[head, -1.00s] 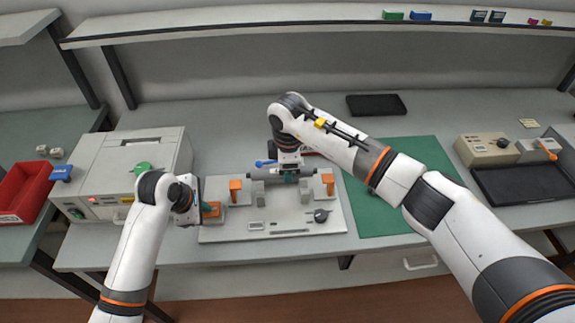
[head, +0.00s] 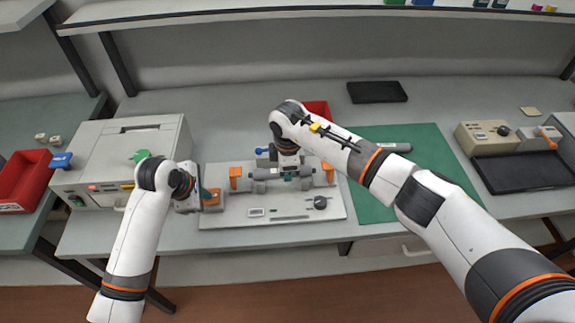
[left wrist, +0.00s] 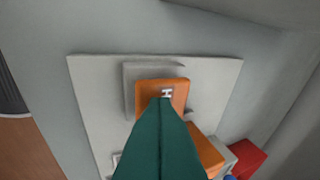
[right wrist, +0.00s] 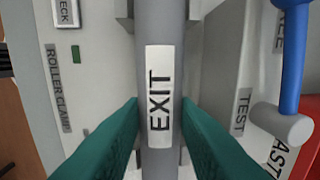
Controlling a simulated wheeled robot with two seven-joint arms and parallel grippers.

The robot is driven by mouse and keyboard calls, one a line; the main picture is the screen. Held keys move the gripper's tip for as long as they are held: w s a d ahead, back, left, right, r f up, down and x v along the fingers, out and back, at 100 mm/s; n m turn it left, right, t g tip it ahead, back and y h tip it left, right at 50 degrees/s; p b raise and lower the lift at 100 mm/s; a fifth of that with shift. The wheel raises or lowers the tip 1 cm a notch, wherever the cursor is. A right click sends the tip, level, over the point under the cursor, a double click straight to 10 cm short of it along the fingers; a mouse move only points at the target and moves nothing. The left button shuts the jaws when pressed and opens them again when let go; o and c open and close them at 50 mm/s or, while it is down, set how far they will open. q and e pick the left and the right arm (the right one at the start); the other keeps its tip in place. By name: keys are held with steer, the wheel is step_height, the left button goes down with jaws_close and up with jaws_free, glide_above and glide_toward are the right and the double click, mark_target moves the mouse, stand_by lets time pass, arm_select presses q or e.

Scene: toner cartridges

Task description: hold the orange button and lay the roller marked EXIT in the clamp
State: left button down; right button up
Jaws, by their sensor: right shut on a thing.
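The roller marked EXIT (right wrist: 160,70) is a grey cylinder with a white label. In the head view the roller (head: 264,174) lies across the roller clamp, between two orange blocks, level with them. My right gripper (right wrist: 160,128) is shut on it at the label; it also shows in the head view (head: 289,176). I cannot tell if the roller touches the clamp's grey supports. The orange button (left wrist: 148,97), marked H, is at the board's left side. My left gripper (left wrist: 160,103) is shut with its tips at the button, which partly hide it; contact looks likely.
The pale board (head: 230,215) carries the clamp and a black knob (head: 320,203). A blue-handled lever (right wrist: 292,60) stands close by the roller. A red bin (head: 317,108) is behind. Another roller (head: 393,147) lies on the green mat (head: 420,160). A grey machine (head: 110,150) stands left.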

arm_select(q)
steer(key=shift+f, duration=0.1)
arm_select(e)
steer(key=o, duration=1.1)
step_height(320, 180, up, 12)
steer(key=s, duration=0.1)
steer(key=shift+s, duration=0.15)
arm_select(q)
step_height(320, 180, up, 9)
steer(key=p, duration=1.1)
arm_select(e)
step_height(320, 180, up, 11)
steer(key=shift+r, duration=0.2)
steer(key=shift+f, duration=0.1)
